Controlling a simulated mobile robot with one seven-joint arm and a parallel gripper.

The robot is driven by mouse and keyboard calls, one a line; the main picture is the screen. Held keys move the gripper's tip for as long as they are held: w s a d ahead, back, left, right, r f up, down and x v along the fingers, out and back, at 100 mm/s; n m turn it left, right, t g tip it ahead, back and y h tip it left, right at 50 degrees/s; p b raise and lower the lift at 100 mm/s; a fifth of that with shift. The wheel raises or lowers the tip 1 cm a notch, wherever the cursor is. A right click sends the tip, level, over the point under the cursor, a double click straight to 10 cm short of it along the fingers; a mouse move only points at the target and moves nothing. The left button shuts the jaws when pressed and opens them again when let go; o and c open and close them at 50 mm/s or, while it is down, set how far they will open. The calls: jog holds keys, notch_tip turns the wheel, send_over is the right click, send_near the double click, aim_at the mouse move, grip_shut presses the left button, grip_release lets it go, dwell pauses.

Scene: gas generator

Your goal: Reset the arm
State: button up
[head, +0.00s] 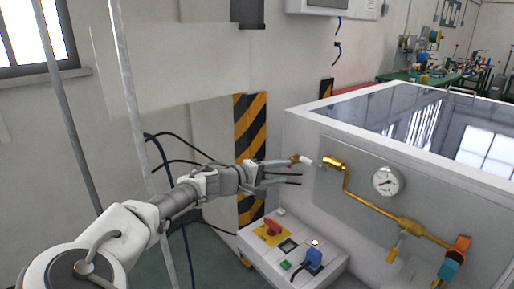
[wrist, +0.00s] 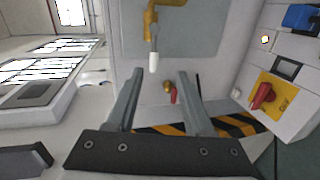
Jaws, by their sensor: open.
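My gripper (head: 293,170) is open in the head view, in front of the left end of the generator's gauge panel. It also shows in the wrist view (wrist: 160,73), with both fingers apart and nothing held between them. A short white-tipped piece (wrist: 154,61) on the brass pipe (wrist: 151,22) lies just beyond the fingertips. A small brass fitting with a red part (wrist: 170,92) shows between the fingers, farther back. My arm reaches forward from the lower left in the head view.
The white generator housing (head: 300,125) carries a round gauge (head: 386,181) and brass piping. Below is a control box (head: 262,262) with a red switch (head: 272,228) and blue plug (head: 313,259). A striped post (head: 250,130) and dark cables stand behind my gripper.

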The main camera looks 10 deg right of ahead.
jog(key=s+d+f+m+g+y+p, duration=0.1)
jog(key=s+d+f+m+g+y, duration=0.25)
jog(key=s, duration=0.25)
jog(key=s+d+f+m+g+y+p, duration=0.25)
jog(key=s+d+y, duration=0.2)
jog(key=s, duration=0.25)
jog(key=s+a+r+t+y+p, duration=0.1)
jog(key=s+a+r+y+p, duration=0.1)
jog(key=s+r, duration=0.6)
jog(key=s+a+r+t+y+p, duration=0.2)
jog(key=s+a+r, duration=0.2)
jog(key=s+r, duration=0.5)
jog(key=s, duration=0.3)
jog(key=shift+s+a+t+y, duration=0.3)
jog(key=shift+s+y, duration=0.05)
jog(key=shift+y, duration=0.05)
jog(key=shift+d, duration=0.15)
dwell(1.5)
